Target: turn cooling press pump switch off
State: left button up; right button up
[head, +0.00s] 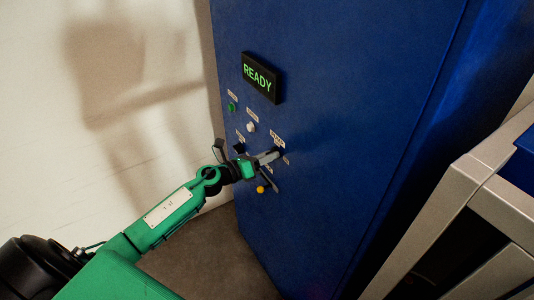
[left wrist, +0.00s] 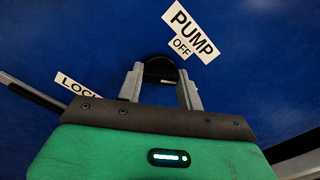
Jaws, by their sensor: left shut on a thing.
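The blue press cabinet (head: 350,110) carries a small control panel on its left part. My left gripper (head: 271,155) is at this panel, below the READY display. In the left wrist view its two grey fingers (left wrist: 160,84) stand on either side of a black rounded switch knob (left wrist: 159,66), shut on it. The fingers and the green gripper body hide the lower part of the switch. A white PUMP label (left wrist: 193,30) and a smaller OFF label (left wrist: 183,47) are just above and right of the knob. My right gripper is in neither view.
The lit READY display (head: 262,77), a green button (head: 231,107), a white knob (head: 251,127) and a yellow button (head: 260,190) are near my gripper. A partly hidden LOCK label (left wrist: 76,85) is left of the fingers. A grey metal frame (head: 455,200) stands at right.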

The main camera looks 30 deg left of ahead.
pick_arm(q)
jog(key=n+p, duration=0.4)
jog(key=n, duration=0.7)
jog(key=shift+n, duration=0.3)
dwell(0.4)
jog(key=o, duration=1)
jog(key=shift+b+v, duration=2.75)
jog(key=shift+v, duration=4.2)
